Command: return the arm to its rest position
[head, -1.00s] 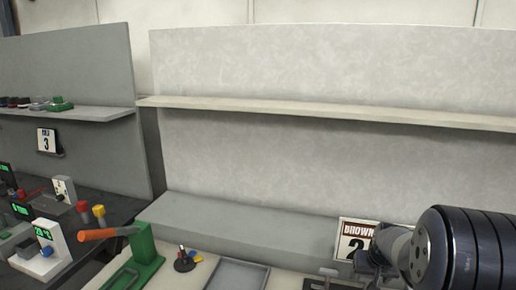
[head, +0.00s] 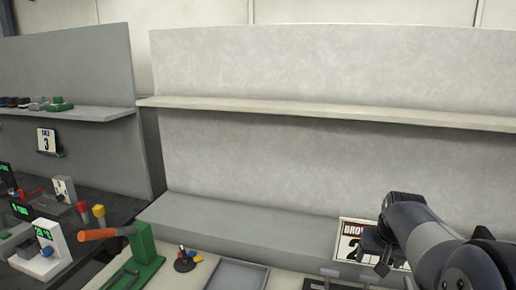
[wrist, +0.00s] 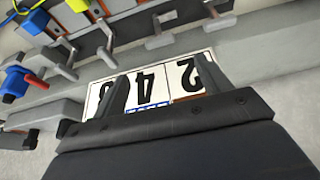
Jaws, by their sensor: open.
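My arm reaches in from the lower right of the head view, with my gripper (head: 376,256) in front of a white sign with dark lettering (head: 352,233). In the wrist view my gripper (wrist: 161,70) shows two dark fingers set well apart. Nothing is held between them. Behind the fingers is a white number plate (wrist: 155,88), seen upside down with large black digits. I cannot tell how far the fingers are from it.
A green stand with an orange handle (head: 143,250), a grey tray (head: 238,275) and a small dark round piece with pegs (head: 186,260) are on the bench left of my arm. A long shelf (head: 330,112) runs above. The wall area between is clear.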

